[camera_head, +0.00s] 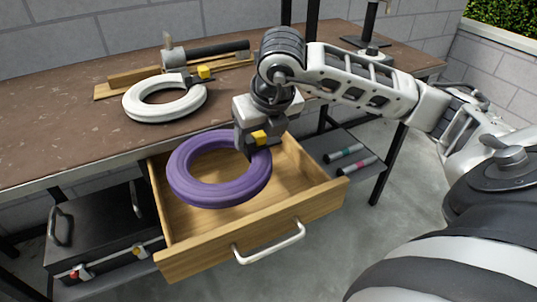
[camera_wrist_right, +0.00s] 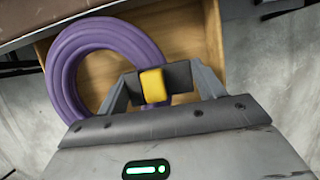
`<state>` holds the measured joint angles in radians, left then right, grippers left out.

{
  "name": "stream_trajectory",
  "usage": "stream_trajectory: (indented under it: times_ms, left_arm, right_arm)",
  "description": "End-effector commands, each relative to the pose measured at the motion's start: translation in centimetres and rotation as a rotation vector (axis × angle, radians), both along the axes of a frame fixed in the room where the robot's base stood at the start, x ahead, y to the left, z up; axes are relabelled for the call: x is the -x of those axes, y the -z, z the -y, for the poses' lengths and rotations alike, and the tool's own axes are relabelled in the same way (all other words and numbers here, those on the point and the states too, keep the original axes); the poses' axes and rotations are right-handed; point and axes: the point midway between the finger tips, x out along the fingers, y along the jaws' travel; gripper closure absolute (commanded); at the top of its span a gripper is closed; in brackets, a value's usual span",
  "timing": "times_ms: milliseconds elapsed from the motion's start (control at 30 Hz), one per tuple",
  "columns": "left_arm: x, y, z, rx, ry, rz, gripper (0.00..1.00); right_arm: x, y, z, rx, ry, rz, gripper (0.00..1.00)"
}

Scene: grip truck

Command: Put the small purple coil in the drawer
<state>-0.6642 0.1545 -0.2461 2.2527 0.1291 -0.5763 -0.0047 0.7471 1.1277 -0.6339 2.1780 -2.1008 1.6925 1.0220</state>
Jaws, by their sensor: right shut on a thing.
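The purple coil (camera_head: 188,182) is a thick ring of wound cable with a yellow clip (camera_head: 259,138) on its right side. My right gripper (camera_head: 257,147) is shut on the coil at this clip and holds it over the open wooden drawer (camera_head: 312,192). The wrist view shows the coil (camera_wrist_right: 66,65) left of the jaws, with the yellow clip (camera_wrist_right: 153,86) between the fingers and drawer wood behind it. I cannot tell whether the coil touches the drawer's floor. My left gripper is not in view.
A white coil (camera_head: 133,104) with a yellow clip lies on the brown workbench (camera_head: 50,130), near a hammer-like tool (camera_head: 205,52) on a wooden board. A black toolbox (camera_head: 92,225) stands left of the drawer. Two markers (camera_head: 345,153) lie on a shelf at right.

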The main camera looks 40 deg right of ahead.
Motion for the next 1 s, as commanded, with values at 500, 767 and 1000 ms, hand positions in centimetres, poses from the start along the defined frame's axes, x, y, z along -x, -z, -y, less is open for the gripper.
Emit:
stream_trajectory:
  times_ms: [500,767,1000]
  left_arm:
    - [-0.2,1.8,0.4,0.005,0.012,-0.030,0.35]
    - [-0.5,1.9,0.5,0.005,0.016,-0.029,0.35]
    - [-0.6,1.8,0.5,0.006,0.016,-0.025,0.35]
  right_arm:
    - [-0.7,5.3,2.9,-0.003,0.001,0.004,0.74]
    - [-0.8,6.4,2.9,-0.003,0.001,0.007,0.74]
    - [-0.7,6.6,2.9,-0.001,0.001,0.001,0.23]
